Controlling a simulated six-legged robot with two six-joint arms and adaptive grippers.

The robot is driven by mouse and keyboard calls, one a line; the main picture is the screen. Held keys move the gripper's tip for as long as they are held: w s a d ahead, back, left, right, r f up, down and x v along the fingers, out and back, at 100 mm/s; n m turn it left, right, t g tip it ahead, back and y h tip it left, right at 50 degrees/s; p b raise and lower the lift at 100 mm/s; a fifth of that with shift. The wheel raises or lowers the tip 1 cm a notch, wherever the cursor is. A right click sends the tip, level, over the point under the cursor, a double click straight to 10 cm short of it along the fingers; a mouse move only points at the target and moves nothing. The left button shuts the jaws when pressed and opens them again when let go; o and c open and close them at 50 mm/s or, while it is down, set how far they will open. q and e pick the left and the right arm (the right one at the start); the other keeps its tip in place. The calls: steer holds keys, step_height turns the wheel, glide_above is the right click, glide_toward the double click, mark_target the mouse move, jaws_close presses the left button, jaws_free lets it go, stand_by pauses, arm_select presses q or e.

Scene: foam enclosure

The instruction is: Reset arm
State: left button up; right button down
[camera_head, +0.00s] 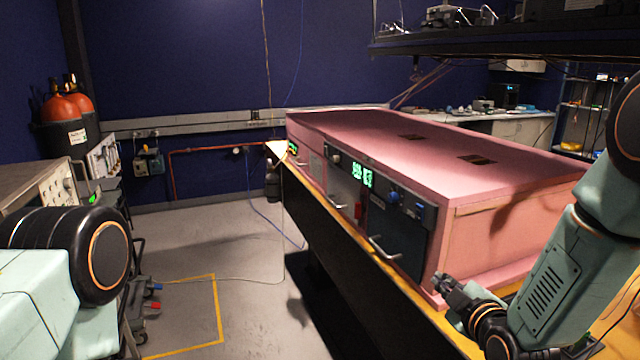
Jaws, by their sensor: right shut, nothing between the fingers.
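My right arm comes in from the right edge, bent down toward the near corner of the pink foam enclosure (520,225). My right gripper (443,284) is shut and empty, close by that corner, low over the yellow-edged bench; whether it touches the foam I cannot tell. My left arm shows only as a pale green link and a black joint at the lower left. My left gripper is out of view.
The enclosure front has dark panels with a handle (384,248) and green displays (362,174). It stands on a bench (335,215). An instrument cart (62,187) and red cylinders (62,108) are at left. Grey floor (245,275) between is mostly clear.

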steer(key=s+a+f+m+g+b, duration=0.1)
steer(key=s+f+m+g+b, duration=0.3)
steer(key=s+f, duration=0.6)
steer(key=s+a+f+m+g+b, duration=0.1)
steer(key=s+f+m+g, duration=0.5)
steer(key=f, duration=0.6)
arm_select(q)
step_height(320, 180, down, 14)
steer(key=b, duration=0.8)
steer(key=shift+b, duration=0.3)
arm_select(e)
steer(key=s+f+g, duration=0.1)
steer(key=s+f, duration=0.4)
steer(key=s, duration=0.3)
steer(key=s+f+m+g+h, duration=0.1)
steer(key=s+f+g, duration=0.1)
steer(key=s+f, duration=0.4)
steer(key=s+f+m+g, duration=0.1)
steer(key=s+f+g, duration=0.1)
steer(key=s+f, duration=0.4)
steer(key=s, duration=0.5)
steer(key=shift+s+a, duration=0.15)
steer(key=shift+s, duration=0.1)
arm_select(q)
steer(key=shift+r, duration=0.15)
arm_select(e)
steer(key=shift+r, duration=0.1)
